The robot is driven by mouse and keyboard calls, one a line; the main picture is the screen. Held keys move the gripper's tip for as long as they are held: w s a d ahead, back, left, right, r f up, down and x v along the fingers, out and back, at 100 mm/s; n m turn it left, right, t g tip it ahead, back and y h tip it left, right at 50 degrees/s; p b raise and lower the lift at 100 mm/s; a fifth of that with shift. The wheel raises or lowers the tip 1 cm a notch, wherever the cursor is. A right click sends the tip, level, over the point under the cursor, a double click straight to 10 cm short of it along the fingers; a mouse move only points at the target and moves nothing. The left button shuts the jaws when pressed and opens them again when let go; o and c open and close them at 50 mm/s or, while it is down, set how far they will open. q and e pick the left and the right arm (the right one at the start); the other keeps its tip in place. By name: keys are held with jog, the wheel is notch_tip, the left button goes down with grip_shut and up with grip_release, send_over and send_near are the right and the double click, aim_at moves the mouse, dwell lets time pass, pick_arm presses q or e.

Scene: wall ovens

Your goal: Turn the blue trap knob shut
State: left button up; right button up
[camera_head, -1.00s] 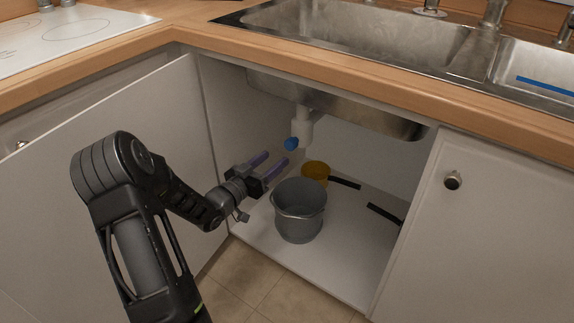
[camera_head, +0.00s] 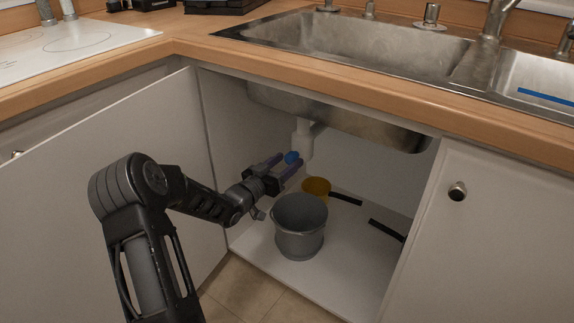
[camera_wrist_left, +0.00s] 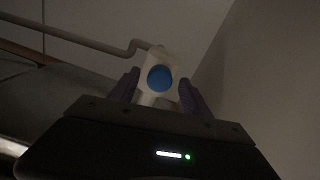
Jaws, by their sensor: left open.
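The blue trap knob (camera_head: 291,157) is a small round cap on the white drain pipe (camera_head: 303,138) under the sink. My left gripper (camera_head: 286,164) is open, with its purple fingers reaching toward the knob inside the cabinet. In the left wrist view the knob (camera_wrist_left: 160,78) faces the camera, set on the white trap (camera_wrist_left: 152,60). There the fingers (camera_wrist_left: 160,90) stand to the left and right of the knob, apart from each other. I cannot tell whether either finger touches it. My right gripper is not in view.
A grey bucket (camera_head: 300,228) stands on the cabinet floor just below my left gripper. An orange-yellow container (camera_head: 316,187) and dark strips (camera_head: 386,230) lie behind it. The open cabinet door (camera_head: 110,150) is at the left, and the sink basin (camera_head: 350,115) hangs above.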

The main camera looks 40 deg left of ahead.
pick_arm(q)
jog(key=shift+w, duration=0.3)
grip_shut()
dwell(0.5)
